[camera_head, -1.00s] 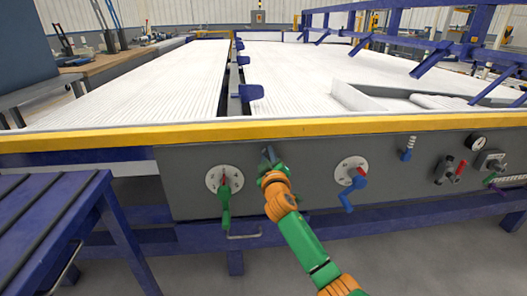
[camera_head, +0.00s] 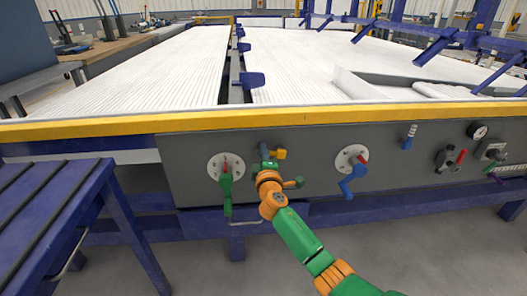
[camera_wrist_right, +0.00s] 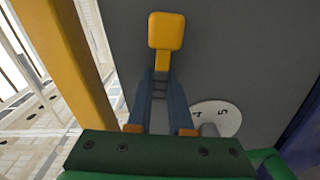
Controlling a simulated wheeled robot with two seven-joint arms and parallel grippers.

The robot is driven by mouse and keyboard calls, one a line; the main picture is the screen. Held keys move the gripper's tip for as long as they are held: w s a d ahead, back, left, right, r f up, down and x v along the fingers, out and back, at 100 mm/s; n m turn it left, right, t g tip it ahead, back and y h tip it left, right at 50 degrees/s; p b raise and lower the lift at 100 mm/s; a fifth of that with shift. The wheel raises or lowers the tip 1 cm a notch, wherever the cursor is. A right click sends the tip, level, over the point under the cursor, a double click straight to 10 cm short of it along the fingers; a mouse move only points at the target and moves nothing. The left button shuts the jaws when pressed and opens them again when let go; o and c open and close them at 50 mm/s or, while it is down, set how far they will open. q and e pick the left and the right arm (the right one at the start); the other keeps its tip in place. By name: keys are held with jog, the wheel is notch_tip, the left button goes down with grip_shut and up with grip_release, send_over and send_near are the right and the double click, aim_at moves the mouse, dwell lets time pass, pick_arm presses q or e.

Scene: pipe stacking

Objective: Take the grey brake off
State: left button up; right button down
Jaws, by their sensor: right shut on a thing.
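My right gripper (camera_head: 264,151) is at the grey panel on the front of the machine, between the green-handled dial and the blue-handled dial. In the right wrist view the gripper (camera_wrist_right: 161,75) is shut on the narrow stem of a yellow handle (camera_wrist_right: 166,31), whose square end sticks out past the fingertips. The yellow handle (camera_head: 279,153) also shows just right of the fingers in the head view. What the stem joins is hidden by the gripper. I cannot tell for sure which control is the grey brake. My left gripper is not in view.
The green handle (camera_head: 227,196) hangs close left of my wrist, and the blue handle (camera_head: 350,185) is to the right. A red lever (camera_head: 461,158) and a gauge (camera_head: 477,130) are farther right. A yellow rail (camera_head: 120,127) runs above the panel. A blue table (camera_head: 45,215) stands at left.

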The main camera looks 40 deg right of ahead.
dwell(0.5)
jog(key=c, duration=0.8)
grip_release()
jog(key=shift+f, duration=0.1)
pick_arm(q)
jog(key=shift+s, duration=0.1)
pick_arm(e)
jog(key=shift+s+a, duration=0.15)
pick_arm(q)
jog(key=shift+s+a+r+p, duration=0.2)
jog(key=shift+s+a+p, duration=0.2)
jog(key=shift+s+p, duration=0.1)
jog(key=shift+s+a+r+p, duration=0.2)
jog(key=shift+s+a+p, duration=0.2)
jog(key=shift+p, duration=0.1)
pick_arm(e)
jog(key=v, duration=0.6)
jog(key=shift+s+a, duration=0.15)
jog(key=shift+s, duration=0.1)
